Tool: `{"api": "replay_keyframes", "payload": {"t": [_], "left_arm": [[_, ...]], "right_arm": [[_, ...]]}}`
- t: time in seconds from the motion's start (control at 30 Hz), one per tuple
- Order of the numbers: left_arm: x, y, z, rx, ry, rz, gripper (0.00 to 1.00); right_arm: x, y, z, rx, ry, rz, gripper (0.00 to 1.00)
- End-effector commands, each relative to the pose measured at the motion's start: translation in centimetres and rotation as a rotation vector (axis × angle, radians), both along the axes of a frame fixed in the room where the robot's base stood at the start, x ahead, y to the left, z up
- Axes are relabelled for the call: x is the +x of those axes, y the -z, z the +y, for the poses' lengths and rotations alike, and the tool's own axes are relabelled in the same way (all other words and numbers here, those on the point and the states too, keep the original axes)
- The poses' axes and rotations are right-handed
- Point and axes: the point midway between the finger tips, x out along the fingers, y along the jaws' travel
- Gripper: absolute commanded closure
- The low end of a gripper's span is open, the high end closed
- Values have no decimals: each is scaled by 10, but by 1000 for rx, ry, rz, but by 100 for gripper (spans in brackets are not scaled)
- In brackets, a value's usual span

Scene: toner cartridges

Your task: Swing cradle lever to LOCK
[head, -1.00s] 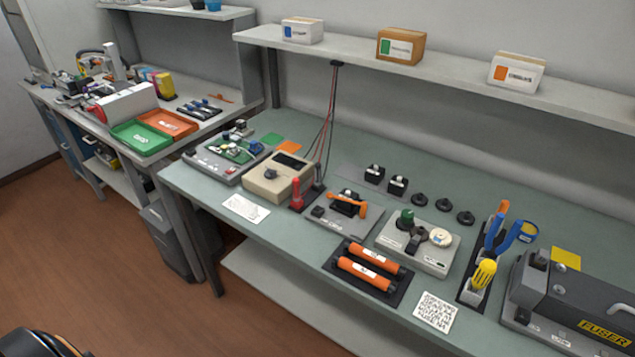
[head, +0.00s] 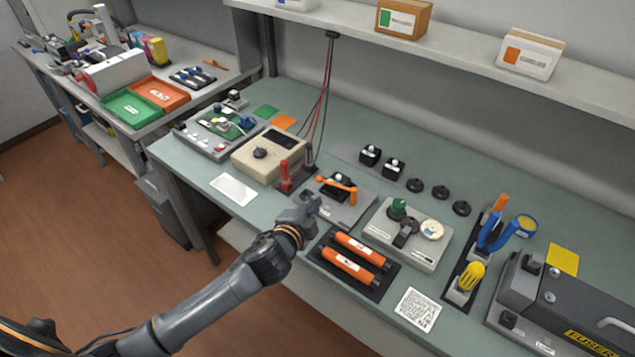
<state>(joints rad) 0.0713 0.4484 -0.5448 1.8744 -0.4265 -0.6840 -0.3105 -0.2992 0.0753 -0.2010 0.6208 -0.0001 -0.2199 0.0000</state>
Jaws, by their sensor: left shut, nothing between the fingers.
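The cradle (head: 352,210) is a grey plate with a dark block on the bench, in the middle of the head view. Its orange lever (head: 340,187) lies across the dark block, with its right end bent toward the front. My left gripper (head: 313,205) is shut and empty. In the picture it is at the cradle's front left, just below the lever, and covers part of the plate's left side. I cannot tell whether it touches the plate. The LOCK marking is not readable. My right gripper is not in view.
Two orange cartridges (head: 350,266) lie on a dark tray in front of the cradle. A red-handled tool (head: 285,177) and a beige meter (head: 262,157) stand to its left. A grey fixture with a green knob (head: 397,208) is to its right. Cables hang behind.

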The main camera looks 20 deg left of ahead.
Motion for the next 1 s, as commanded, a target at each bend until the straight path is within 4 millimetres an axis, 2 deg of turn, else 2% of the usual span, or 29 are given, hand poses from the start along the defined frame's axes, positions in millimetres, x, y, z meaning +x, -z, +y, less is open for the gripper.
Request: {"api": "replay_keyframes", "payload": {"t": [0.2,0.47,0.5,0.7,1.0], "left_arm": [[39,11,-4,-1,-2,-1,100],[82,27,-8,-2,-2,1,100],[85,30,-1,0,-4,2,100],[100,42,13,-3,-2,1,100],[104,46,17,-4,-1,0,100]], "right_arm": [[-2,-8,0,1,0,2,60],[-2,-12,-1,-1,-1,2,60],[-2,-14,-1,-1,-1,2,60],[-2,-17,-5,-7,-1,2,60],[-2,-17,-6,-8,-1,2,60]]}}
